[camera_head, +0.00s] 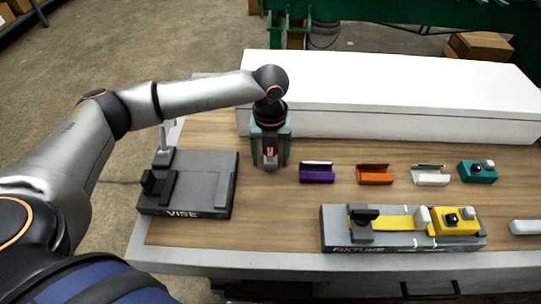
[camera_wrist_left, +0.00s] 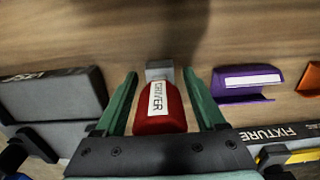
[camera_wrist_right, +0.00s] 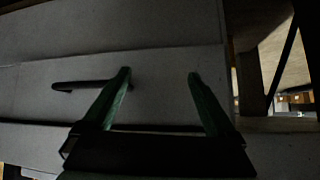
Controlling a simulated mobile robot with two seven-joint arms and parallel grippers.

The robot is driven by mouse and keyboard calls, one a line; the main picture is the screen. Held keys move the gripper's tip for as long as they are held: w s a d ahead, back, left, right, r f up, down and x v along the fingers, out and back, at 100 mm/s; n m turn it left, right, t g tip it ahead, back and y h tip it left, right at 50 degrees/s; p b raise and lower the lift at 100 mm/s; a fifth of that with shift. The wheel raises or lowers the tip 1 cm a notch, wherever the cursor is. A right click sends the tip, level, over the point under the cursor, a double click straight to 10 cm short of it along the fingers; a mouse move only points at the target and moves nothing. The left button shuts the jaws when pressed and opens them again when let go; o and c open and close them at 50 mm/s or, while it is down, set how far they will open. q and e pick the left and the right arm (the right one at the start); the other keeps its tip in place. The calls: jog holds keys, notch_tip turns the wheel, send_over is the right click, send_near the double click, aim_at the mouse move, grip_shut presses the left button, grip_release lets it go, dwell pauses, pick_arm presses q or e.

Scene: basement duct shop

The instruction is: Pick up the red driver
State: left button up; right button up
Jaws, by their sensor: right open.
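The red driver (camera_wrist_left: 160,112) has a white label reading DRIVER and a grey end. In the left wrist view it lies between the two green fingers of my left gripper (camera_wrist_left: 160,85), with a narrow gap on each side. In the head view my left gripper (camera_head: 270,160) points down at the wooden bench, right of the vise, with a bit of the red driver (camera_head: 269,152) showing between its fingers. The left gripper is open around the driver. My right gripper (camera_wrist_right: 159,75) is open and empty in front of a grey panel with a dark handle; the head view does not show it.
A grey vise (camera_head: 188,183) stands left of the gripper. Purple (camera_head: 317,174), orange (camera_head: 375,176) and white (camera_head: 430,177) holders and a teal block (camera_head: 478,172) line up to the right. A fixture (camera_head: 336,230) with yellow parts is in front; a long white box (camera_head: 390,95) is behind.

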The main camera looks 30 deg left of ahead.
pick_arm(q)
grip_shut()
dwell(0.3)
jog(key=shift+r, duration=0.15)
jog(key=shift+r, duration=0.25)
notch_tip(320, 180, up, 2)
jog(key=shift+w+r, duration=0.1)
jog(key=s+d+r+p, duration=0.1)
jog(key=s+d+r, duration=0.8)
jog(key=d+r, duration=0.1)
jog(key=shift+d+p, duration=0.4)
jog(key=shift+d, duration=0.05)
jog(key=shift+c, duration=2.2)
grip_release()
grip_shut()
